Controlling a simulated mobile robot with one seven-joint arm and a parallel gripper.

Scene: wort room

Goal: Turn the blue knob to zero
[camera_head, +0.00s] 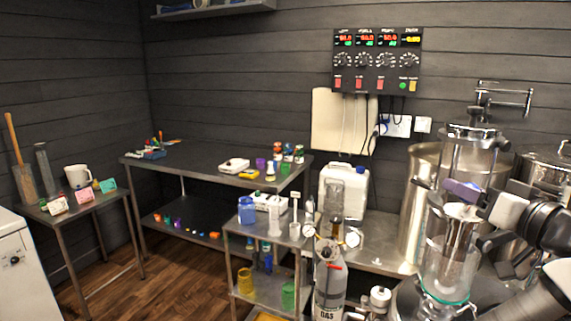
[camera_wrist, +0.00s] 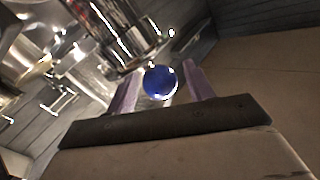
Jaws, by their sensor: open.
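The blue knob (camera_wrist: 160,82) shows in the wrist view as a round, shiny dark-blue face with a pale rim. I cannot make out a zero mark or pointer on it. My gripper (camera_wrist: 163,73) is open, with one purple finger on each side of the knob in the picture. Whether the fingers touch it or stop short of it, I cannot tell. In the head view my gripper (camera_head: 461,191) is at the right, in front of the glass and steel vessel (camera_head: 445,262). I cannot pick out the knob there.
Steel kettles (camera_head: 424,180) stand close around my arm at the right. A wall control panel (camera_head: 377,60) has several dials and displays. A grey gas cylinder (camera_head: 329,284) stands left of the vessel. Worktables with small items line the left; floor (camera_head: 170,285) is free there.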

